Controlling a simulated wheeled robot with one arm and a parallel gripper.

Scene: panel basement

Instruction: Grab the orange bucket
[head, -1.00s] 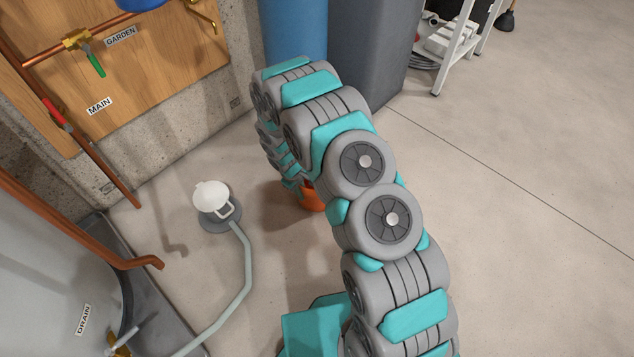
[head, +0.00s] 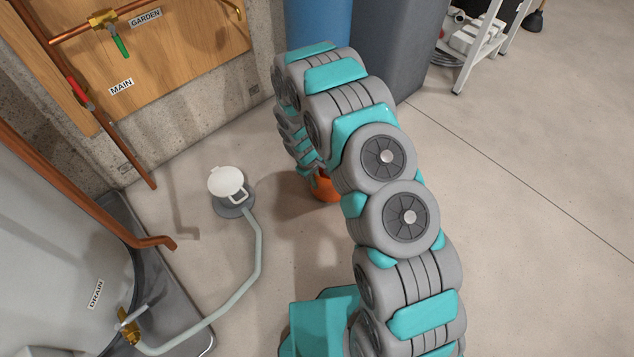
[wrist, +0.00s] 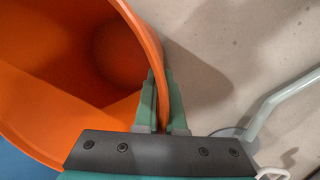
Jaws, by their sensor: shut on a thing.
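The orange bucket (head: 326,188) stands on the floor beneath my arm in the head view, mostly hidden by the arm links. In the wrist view the bucket (wrist: 60,65) fills the upper left, with its open mouth and inner wall showing. My gripper (wrist: 163,100) is shut on the bucket's rim, one finger on the inner side and one on the outer side of the wall. In the head view the fingers are hidden behind the arm.
A blue barrel (head: 318,22) and grey bin (head: 395,45) stand behind.

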